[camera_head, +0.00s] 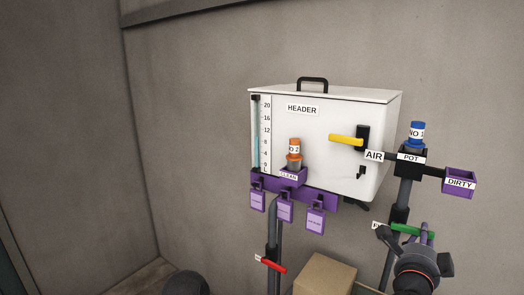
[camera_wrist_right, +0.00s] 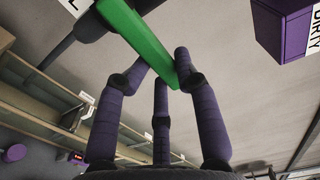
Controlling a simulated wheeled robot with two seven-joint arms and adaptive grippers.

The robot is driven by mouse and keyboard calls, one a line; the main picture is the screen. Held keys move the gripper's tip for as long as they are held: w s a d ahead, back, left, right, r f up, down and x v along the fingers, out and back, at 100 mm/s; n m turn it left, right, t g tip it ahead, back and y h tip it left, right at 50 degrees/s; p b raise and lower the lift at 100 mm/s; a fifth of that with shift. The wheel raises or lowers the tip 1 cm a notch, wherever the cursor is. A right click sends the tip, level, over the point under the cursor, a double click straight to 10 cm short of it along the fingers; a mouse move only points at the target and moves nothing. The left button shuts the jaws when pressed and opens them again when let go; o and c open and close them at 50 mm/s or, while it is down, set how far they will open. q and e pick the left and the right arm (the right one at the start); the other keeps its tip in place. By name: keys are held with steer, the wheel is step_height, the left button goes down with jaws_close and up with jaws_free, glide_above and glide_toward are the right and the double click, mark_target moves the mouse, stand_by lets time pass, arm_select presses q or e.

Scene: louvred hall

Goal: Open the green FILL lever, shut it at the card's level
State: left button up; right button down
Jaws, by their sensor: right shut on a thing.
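The green FILL lever (camera_head: 406,230) is at the lower right, on a pipe below the POT holder; its label is mostly hidden. My right gripper (camera_head: 427,236) is shut on the lever's free end. In the right wrist view the green lever (camera_wrist_right: 135,32) runs diagonally between my purple fingers (camera_wrist_right: 168,78). The white HEADER tank (camera_head: 312,140) has a level gauge (camera_head: 258,150) at its left edge, with pale blue in its lower part. Several purple cards (camera_head: 285,211) hang below the tank; their writing is too small to read.
A yellow AIR lever (camera_head: 346,140) sticks out from the tank front. A red lever (camera_head: 273,265) is on a lower pipe. An orange-capped bottle (camera_head: 294,149) stands in the CLEAN holder, a blue-capped one (camera_head: 416,133) in POT. The purple DIRTY holder (camera_head: 459,184) is above my right gripper.

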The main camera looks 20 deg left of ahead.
steer(key=c, duration=1.3)
jaws_free()
steer(key=shift+a+m, duration=0.25)
steer(key=shift+m, duration=0.05)
steer(key=o, duration=0.5)
steer(key=shift+a+r, duration=0.2)
steer(key=shift+r, duration=0.05)
steer(key=shift+a, duration=0.2)
steer(key=shift+d+v, duration=0.15)
steer(key=shift+v, duration=1.55)
steer(key=shift+d+v, duration=0.2)
steer(key=shift+v, duration=1.55)
steer(key=shift+s+f, duration=0.1)
steer(key=v, duration=1.2)
